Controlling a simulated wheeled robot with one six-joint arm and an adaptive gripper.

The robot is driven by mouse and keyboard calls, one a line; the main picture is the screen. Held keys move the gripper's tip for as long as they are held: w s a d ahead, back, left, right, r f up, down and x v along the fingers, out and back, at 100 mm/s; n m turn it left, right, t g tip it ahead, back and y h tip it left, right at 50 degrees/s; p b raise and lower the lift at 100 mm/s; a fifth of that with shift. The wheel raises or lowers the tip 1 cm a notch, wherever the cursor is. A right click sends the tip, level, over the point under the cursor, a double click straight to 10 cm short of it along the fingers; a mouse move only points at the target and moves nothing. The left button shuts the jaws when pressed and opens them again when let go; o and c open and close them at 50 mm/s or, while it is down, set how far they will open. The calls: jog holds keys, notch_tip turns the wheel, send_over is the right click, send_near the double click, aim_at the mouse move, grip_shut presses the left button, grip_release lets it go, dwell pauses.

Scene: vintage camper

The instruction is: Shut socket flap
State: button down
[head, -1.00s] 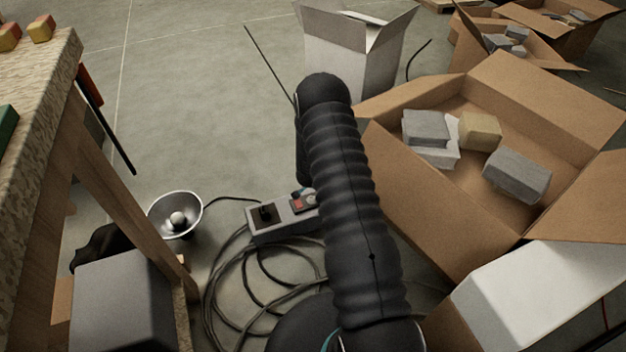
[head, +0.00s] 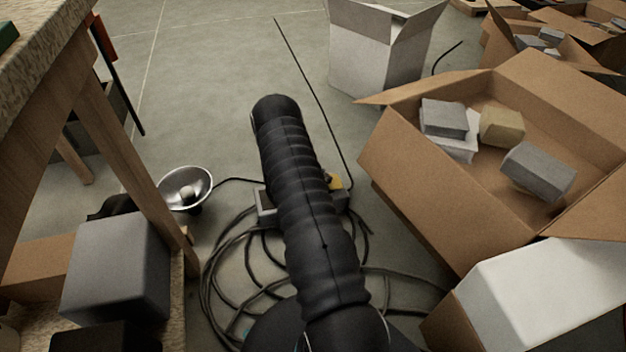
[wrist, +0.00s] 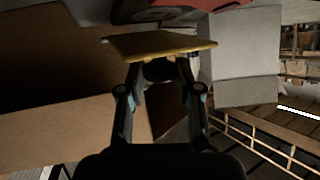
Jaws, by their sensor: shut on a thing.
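The grey socket block (head: 265,203) lies on the floor in the head view, with its middle hidden behind my arm. The yellow socket flap (head: 334,181) shows just right of my arm, standing up from the block. In the wrist view the flap (wrist: 160,46) is a yellow-edged plate across the ends of my gripper (wrist: 160,70). The fingers are close together at the flap and seem shut on it; the exact contact is dark. My gripper is hidden behind my arm in the head view.
Coiled cable (head: 235,265) lies around the block. A metal lamp bowl (head: 185,188) and a workbench leg (head: 130,165) are to the left. An open cardboard box (head: 415,205) with several blocks is close on the right.

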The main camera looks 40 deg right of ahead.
jog(key=shift+s+d, duration=0.1)
jog(key=shift+d, duration=0.1)
jog(key=c, duration=0.8)
grip_release()
jog(key=shift+s+d, duration=0.1)
jog(key=shift+o, duration=0.2)
jog(key=shift+w+a, duration=0.25)
jog(key=shift+a, duration=0.25)
jog(key=w+v, duration=0.1)
jog(key=v, duration=1)
jog(key=shift+s+a, duration=0.25)
jog(key=shift+s, duration=0.25)
jog(key=shift+r, duration=0.15)
